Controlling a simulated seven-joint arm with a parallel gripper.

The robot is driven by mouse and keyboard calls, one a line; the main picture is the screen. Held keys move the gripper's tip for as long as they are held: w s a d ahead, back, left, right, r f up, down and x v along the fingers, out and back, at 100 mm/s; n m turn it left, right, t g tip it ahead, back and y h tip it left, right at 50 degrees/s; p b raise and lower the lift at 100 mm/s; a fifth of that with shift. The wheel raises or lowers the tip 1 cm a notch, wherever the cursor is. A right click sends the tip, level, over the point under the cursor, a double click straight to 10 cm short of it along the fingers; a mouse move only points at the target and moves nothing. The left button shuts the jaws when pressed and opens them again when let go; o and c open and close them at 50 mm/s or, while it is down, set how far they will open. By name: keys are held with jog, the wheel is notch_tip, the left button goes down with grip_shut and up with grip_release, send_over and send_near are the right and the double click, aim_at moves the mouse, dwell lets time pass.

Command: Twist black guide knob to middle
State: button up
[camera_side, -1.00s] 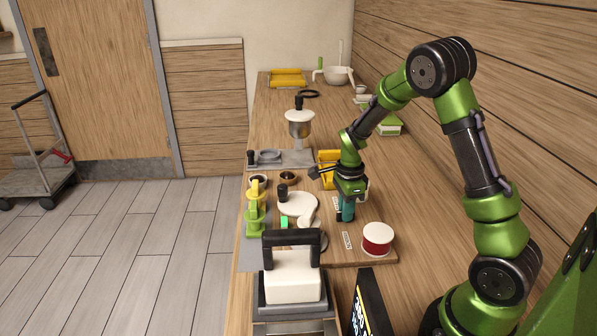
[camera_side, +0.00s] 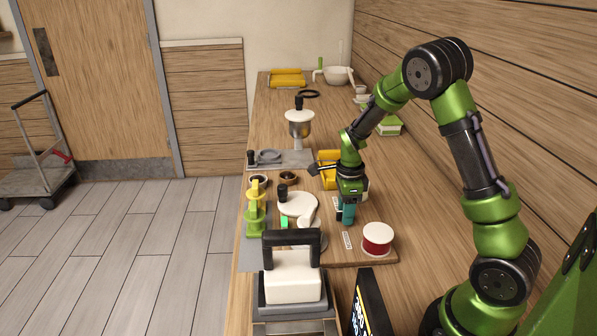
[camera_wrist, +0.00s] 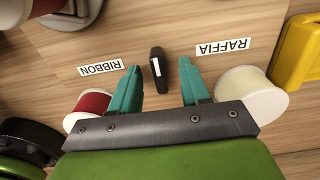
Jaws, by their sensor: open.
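The black guide knob (camera_wrist: 158,70) shows in the wrist view as a narrow dark bar with a white mark on one side. It sits on the wooden board between the RIBBON label (camera_wrist: 101,67) and the RAFFIA label (camera_wrist: 223,47). It points roughly straight up and down in that picture, slightly tilted. My gripper (camera_wrist: 160,86) is open, its two teal fingers on either side of the knob with gaps. In the side view my gripper (camera_side: 346,214) points down over the board, and the knob is hidden behind the fingers.
A red spool with a white rim (camera_side: 377,239) stands close to the right of my gripper. A cream spool (camera_wrist: 250,90) and a yellow object (camera_wrist: 303,50) are beyond the RAFFIA label. A white press with a black handle (camera_side: 292,275) stands in front.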

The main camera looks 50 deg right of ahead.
jog(key=shift+r, duration=3.5)
